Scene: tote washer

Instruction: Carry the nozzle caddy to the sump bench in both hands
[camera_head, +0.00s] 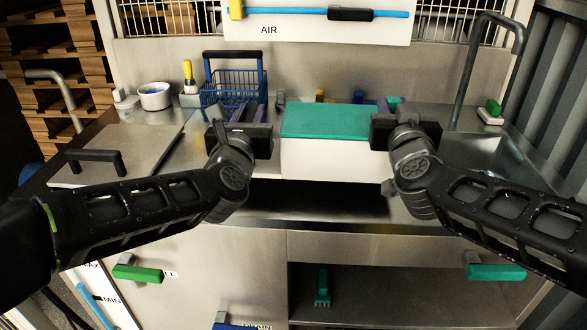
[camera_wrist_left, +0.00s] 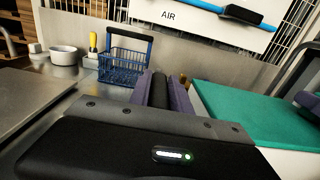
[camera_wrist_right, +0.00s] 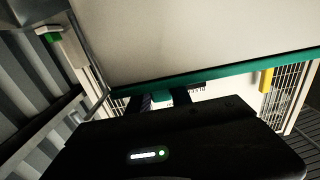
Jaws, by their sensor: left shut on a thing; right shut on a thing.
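A white box with a teal top (camera_head: 326,122), which I take to be the nozzle caddy, is between my two grippers over the steel worktop. Its teal top also shows in the left wrist view (camera_wrist_left: 245,115), and its pale side with a teal edge fills much of the right wrist view (camera_wrist_right: 200,40). My left gripper (camera_head: 245,116) is at its left side, with its purple fingers shut around a dark bar in the left wrist view (camera_wrist_left: 158,90). My right gripper (camera_head: 388,118) is shut at its right side; the grasp itself is mostly hidden.
A blue wire basket (camera_head: 233,86) stands behind my left gripper. A white bowl (camera_head: 154,96) and a yellow-handled brush (camera_head: 188,72) are further left. A sink (camera_head: 482,155) and tall tap are at the right. An open shelf below holds a teal brush (camera_head: 322,288).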

